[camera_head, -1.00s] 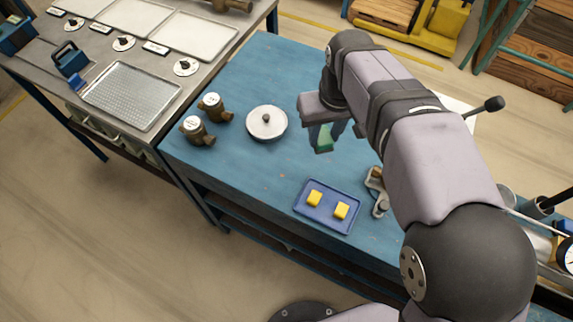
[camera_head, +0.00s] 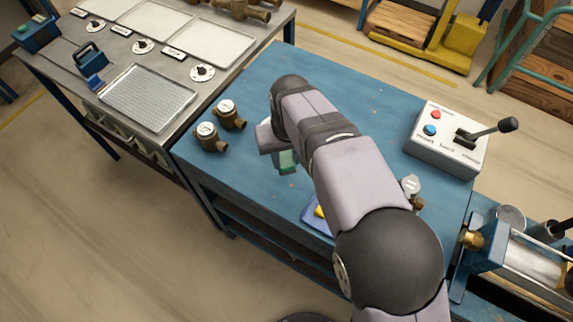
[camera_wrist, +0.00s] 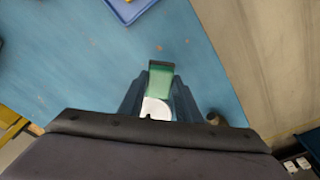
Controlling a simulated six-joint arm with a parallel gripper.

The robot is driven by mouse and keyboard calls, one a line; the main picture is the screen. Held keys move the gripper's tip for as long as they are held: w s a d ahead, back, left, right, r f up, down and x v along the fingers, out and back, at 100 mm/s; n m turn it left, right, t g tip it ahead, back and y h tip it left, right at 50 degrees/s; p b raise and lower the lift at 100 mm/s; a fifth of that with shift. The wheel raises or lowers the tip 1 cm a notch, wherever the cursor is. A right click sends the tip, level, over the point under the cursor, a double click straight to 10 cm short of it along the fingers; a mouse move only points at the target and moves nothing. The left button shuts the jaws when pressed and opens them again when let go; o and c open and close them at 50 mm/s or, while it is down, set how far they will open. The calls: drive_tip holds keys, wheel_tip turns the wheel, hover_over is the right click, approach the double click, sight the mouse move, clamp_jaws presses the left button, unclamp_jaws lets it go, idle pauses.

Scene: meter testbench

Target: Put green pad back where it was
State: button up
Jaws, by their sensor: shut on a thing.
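My gripper (camera_head: 286,166) is shut on the green pad (camera_head: 288,158) and holds it over the blue bench (camera_head: 330,75). In the wrist view the green pad (camera_wrist: 160,84) sits between the two fingers. The blue tray (camera_head: 312,222) with yellow blocks is mostly hidden behind my arm. Its corner shows at the top of the wrist view (camera_wrist: 128,10).
Two brass meters (camera_head: 210,137) (camera_head: 230,114) stand left of my gripper. A control box (camera_head: 447,138) with a lever is at the right, and another meter (camera_head: 412,192) is beside my arm. The metal side table (camera_head: 85,75) holds trays and dials. The bench's upper middle is clear.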

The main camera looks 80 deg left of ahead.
sight(287, 169)
drive_tip(key=shift+f+p, duration=0.8)
drive_tip(key=shift+f, duration=1.75)
drive_tip(key=shift+f, duration=0.15)
drive_tip(key=o, duration=1.2)
drive_tip(key=shift+o, duration=0.2)
drive_tip(key=r+b, duration=0.1)
drive_tip(key=r, duration=0.3)
drive_tip(key=d+r+b, duration=0.1)
drive_tip(key=r, duration=0.3)
drive_tip(key=r+b, duration=0.1)
drive_tip(key=r, duration=0.3)
drive_tip(key=shift+d+r, duration=0.15)
drive_tip(key=shift+d, duration=0.1)
